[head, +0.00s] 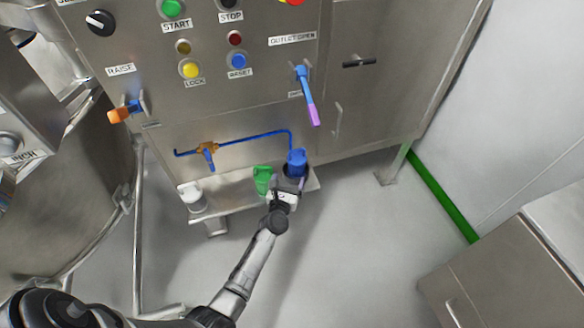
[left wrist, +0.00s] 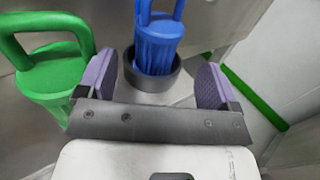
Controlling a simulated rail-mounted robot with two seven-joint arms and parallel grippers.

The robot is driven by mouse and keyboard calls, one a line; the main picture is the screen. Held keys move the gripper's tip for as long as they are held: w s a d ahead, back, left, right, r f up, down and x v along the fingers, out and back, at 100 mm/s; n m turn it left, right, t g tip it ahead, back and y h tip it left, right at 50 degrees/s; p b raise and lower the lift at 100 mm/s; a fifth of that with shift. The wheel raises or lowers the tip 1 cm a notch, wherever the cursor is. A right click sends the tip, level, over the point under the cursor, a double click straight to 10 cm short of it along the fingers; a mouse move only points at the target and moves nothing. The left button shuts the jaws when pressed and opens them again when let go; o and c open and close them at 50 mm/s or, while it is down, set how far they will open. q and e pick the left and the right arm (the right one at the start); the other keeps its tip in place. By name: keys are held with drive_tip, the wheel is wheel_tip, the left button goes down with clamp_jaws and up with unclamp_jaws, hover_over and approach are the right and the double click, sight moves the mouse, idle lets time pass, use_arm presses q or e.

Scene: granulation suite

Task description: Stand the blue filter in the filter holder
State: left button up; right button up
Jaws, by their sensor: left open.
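The blue filter (head: 297,157) stands upright in the dark round filter holder (head: 284,171) at the right end of a low steel shelf. In the left wrist view the blue filter (left wrist: 158,45) rises from inside the grey holder ring (left wrist: 134,80), its handle cut off by the top edge. My left gripper (head: 288,187) is open just in front of the holder. In the left wrist view its purple-padded fingers (left wrist: 157,82) are apart, one to each side of the filter, with gaps between. The filter's lower end is hidden inside the holder. My right gripper is not in view.
A green filter-like piece with a handle (head: 263,180) stands close left of the holder. A white capped object (head: 191,195) is at the shelf's left end. A blue pipe (head: 250,137) runs above the shelf. Floor to the right is clear up to a steel cabinet (head: 500,265).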

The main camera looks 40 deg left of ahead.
use_arm(q)
drive_tip(key=s+d+m+g+h, duration=0.3)
drive_tip(key=s+d+m+h, duration=0.35)
drive_tip(key=m, duration=0.75)
drive_tip(key=s+d+m+g+h, duration=0.35)
drive_tip(key=s+d+m, duration=0.55)
drive_tip(key=m, duration=0.6)
drive_tip(key=s+r+m+g+y, duration=0.2)
drive_tip(key=s+m+g, duration=0.4)
drive_tip(key=s+m, duration=0.8)
drive_tip(key=s, duration=0.6)
drive_tip(key=shift+r, duration=0.15)
wheel_tip(320, 180, up, 55)
drive_tip(key=p, duration=5.5)
